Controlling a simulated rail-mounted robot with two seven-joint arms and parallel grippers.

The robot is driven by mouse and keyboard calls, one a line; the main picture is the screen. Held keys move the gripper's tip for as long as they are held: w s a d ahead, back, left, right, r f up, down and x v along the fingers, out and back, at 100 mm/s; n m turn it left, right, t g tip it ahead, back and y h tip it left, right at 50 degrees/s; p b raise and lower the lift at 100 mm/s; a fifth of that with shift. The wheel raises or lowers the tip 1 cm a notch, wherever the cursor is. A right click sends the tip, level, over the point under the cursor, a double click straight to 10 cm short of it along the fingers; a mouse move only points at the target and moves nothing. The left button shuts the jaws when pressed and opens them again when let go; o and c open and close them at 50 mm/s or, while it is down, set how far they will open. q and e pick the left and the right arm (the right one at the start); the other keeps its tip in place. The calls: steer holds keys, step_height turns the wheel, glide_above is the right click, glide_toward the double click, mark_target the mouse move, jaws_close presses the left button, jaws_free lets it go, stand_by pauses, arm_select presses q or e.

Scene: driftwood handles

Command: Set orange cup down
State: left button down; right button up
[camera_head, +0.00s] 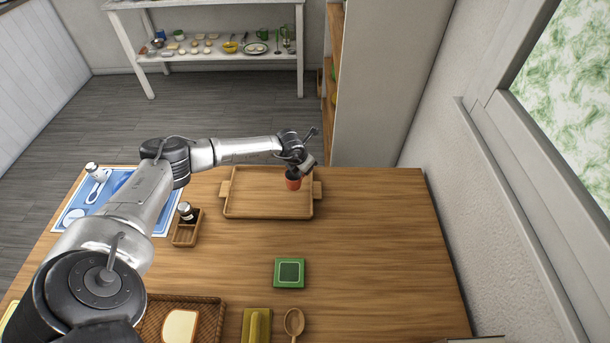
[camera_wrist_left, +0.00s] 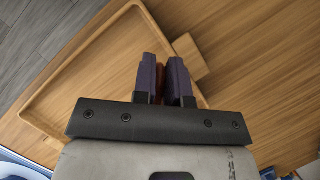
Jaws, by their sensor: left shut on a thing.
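The orange cup (camera_head: 293,183) is at the right end of the wooden tray (camera_head: 262,208). My left gripper (camera_head: 298,172) reaches in from the left and is shut on the cup from above. In the left wrist view a thin strip of the cup (camera_wrist_left: 160,85) shows between the two dark fingers, and the rest of it is hidden. The tray's rim shows there too (camera_wrist_left: 60,75). I cannot tell whether the cup's base touches the tray. My right gripper is not in view.
The tray is otherwise empty. A small wooden caddy (camera_head: 186,232) with a shaker stands left of it, by a blue mat (camera_head: 75,208). A green square item (camera_head: 289,272), a wooden spoon (camera_head: 294,322) and a woven tray with bread (camera_head: 208,318) lie nearer. The table's right side is clear.

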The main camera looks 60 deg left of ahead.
arm_select(q)
steer(key=shift+a+f+b, duration=0.1)
steer(key=shift+f+b, duration=0.25)
steer(key=shift+f, duration=1.7)
steer(key=c, duration=1.2)
jaws_free()
steer(key=shift+f, duration=0.15)
steer(key=shift+o, duration=0.2)
